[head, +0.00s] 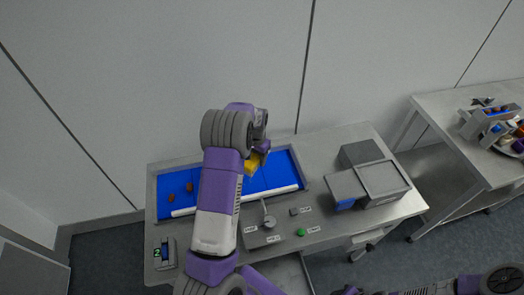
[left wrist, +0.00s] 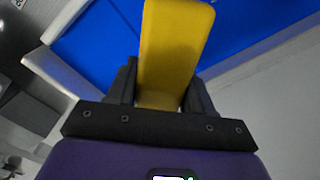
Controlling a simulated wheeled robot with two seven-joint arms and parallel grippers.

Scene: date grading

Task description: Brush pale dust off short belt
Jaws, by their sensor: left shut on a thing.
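The short belt (head: 279,172) is a blue surface in a grey frame with a white rail along its front. It also shows in the left wrist view (left wrist: 95,45). My left gripper (head: 262,152) is over the right part of the belt, shut on a yellow tool (head: 251,166). In the left wrist view the yellow tool (left wrist: 175,45) stands out between the two dark fingers. I cannot make out its bristles or whether it touches the belt. I see no clear pale dust; my arm hides the middle of the belt. Brown dates (head: 171,198) lie on its left part.
A panel with a lever (head: 268,218) and a green button (head: 301,232) is in front of the belt. Grey boxes (head: 384,178) stand to its right. A second table (head: 450,130) at the right carries trays. A small display unit (head: 165,252) sits at front left.

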